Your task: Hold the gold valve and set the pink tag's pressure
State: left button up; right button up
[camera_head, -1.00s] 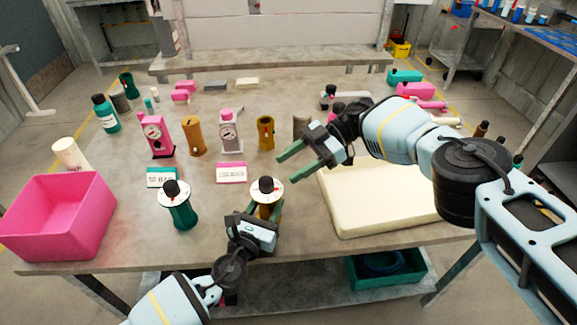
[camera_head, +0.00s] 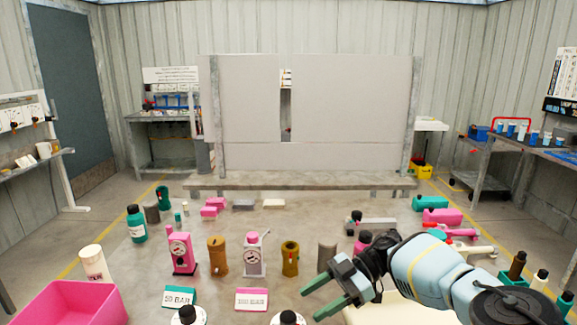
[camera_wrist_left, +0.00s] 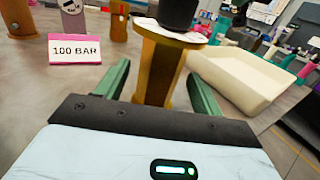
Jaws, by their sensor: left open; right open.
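The gold valve (camera_wrist_left: 157,70) stands upright between the open fingers of my left gripper (camera_wrist_left: 162,88) in the left wrist view; I cannot tell whether they touch it. My right gripper (camera_head: 310,300) is open and empty, right of the pink tag.
A teal tag (camera_head: 180,297) and another black knob (camera_head: 187,314) are to the left. Pink and grey gauges (camera_head: 181,252) and gold cylinders (camera_head: 218,257) stand behind the tags. A pink bin (camera_head: 75,305) is at left. A cream tray (camera_wrist_left: 240,80) lies right of the valve.

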pick_arm(q)
jog(key=v, duration=0.9)
jog(key=shift+s+a, duration=0.2)
jog(key=shift+s, duration=0.15)
